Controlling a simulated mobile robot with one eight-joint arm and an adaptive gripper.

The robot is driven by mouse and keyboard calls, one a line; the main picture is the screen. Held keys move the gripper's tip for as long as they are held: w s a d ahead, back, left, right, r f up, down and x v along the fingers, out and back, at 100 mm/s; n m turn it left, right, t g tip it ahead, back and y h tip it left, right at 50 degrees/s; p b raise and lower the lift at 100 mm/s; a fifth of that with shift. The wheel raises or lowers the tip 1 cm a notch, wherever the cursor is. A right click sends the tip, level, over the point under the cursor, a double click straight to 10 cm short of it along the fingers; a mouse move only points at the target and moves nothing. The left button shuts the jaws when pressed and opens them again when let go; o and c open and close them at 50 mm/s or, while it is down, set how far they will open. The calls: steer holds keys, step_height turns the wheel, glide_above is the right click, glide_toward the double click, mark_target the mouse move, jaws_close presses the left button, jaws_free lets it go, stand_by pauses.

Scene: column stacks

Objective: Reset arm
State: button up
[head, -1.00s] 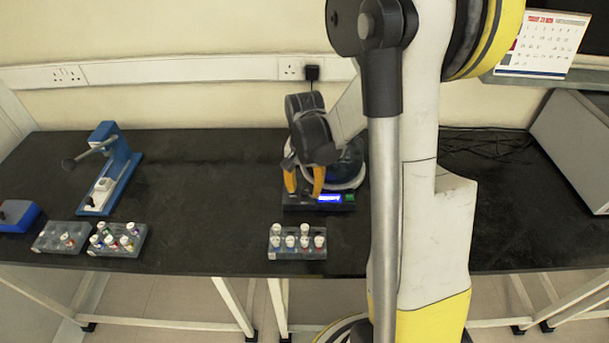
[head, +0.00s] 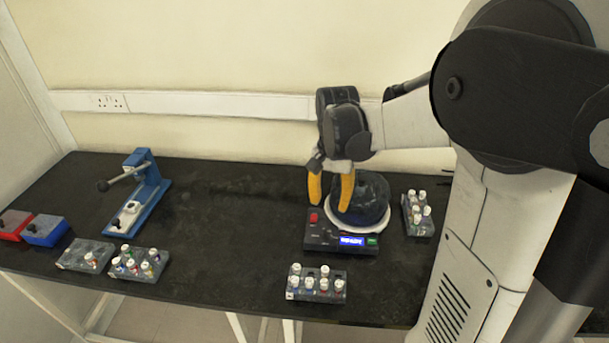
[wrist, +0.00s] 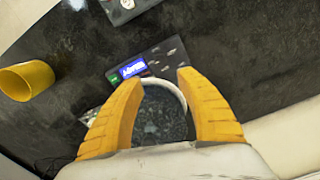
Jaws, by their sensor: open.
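My gripper (head: 331,188) has two orange fingers, spread apart with nothing between them. In the head view it hangs at the left front side of a dark rounded object on the scale device (head: 318,236), which has a blue lit display, a red button and a white ring. In the wrist view the fingers of my gripper (wrist: 160,105) frame the white ring and a dark speckled surface, with the lit display (wrist: 133,70) beyond. I cannot tell whether the fingers touch anything.
Vial racks stand in front of the scale (head: 316,284), right of it (head: 418,215) and at the left (head: 138,264). A blue lever press (head: 142,193) and blue and red boxes (head: 45,231) are further left. The bench between press and scale is clear. The wrist view shows a yellow cylinder (wrist: 26,81).

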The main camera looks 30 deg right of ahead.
steer(key=s+a+r+n+t, duration=0.3)
steer(key=s+a+n, duration=0.2)
steer(key=a, duration=0.2)
steer(key=s+a+r+n+t, duration=0.3)
steer(key=s+a+n+t, duration=0.1)
steer(key=s+a+n, duration=0.1)
steer(key=shift+s+a+r, duration=0.35)
steer(key=shift+s+a, duration=0.15)
steer(key=shift+a, duration=0.35)
